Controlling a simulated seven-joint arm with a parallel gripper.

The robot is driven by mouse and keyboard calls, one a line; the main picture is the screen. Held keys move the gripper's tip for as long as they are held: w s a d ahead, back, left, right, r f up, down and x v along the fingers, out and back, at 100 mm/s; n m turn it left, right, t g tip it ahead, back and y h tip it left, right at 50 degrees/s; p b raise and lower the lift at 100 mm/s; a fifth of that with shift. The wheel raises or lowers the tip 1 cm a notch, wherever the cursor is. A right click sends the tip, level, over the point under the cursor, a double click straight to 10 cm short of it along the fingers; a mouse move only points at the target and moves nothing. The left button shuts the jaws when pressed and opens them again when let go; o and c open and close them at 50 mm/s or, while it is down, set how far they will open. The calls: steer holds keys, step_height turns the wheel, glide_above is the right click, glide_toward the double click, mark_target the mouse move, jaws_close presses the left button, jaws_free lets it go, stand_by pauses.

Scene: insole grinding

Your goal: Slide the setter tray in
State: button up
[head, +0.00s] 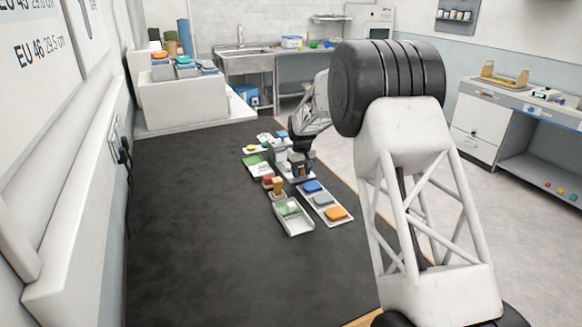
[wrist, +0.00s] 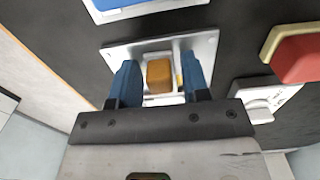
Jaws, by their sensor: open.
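I cannot tell for sure which item is the setter tray. In the wrist view, a silver metal plate with raised edges (wrist: 118,52) lies below my gripper (wrist: 160,70), with an orange-brown block (wrist: 159,75) on it. My gripper's two blue fingers are open, one on each side of the block; I cannot tell whether they touch it. In the head view my gripper (head: 299,170) is low over the row of items on the dark bench, and the arm partly hides what is beneath it.
On the dark bench (head: 190,240) a pale tray with blue, grey and orange pads (head: 324,200) and a white tray with a green item (head: 293,218) lie nearby. A red block with a tan edge (wrist: 298,55) is close right in the wrist view. The bench's left side is clear.

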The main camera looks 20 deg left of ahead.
steer(key=c, duration=0.5)
steer(key=shift+w+a, duration=0.1)
steer(key=shift+a, duration=0.05)
steer(key=shift+w+a, duration=3)
steer(key=o, duration=0.5)
steer(key=shift+r, duration=0.15)
steer(key=shift+r, duration=3.35)
steer(key=shift+d, duration=0.1)
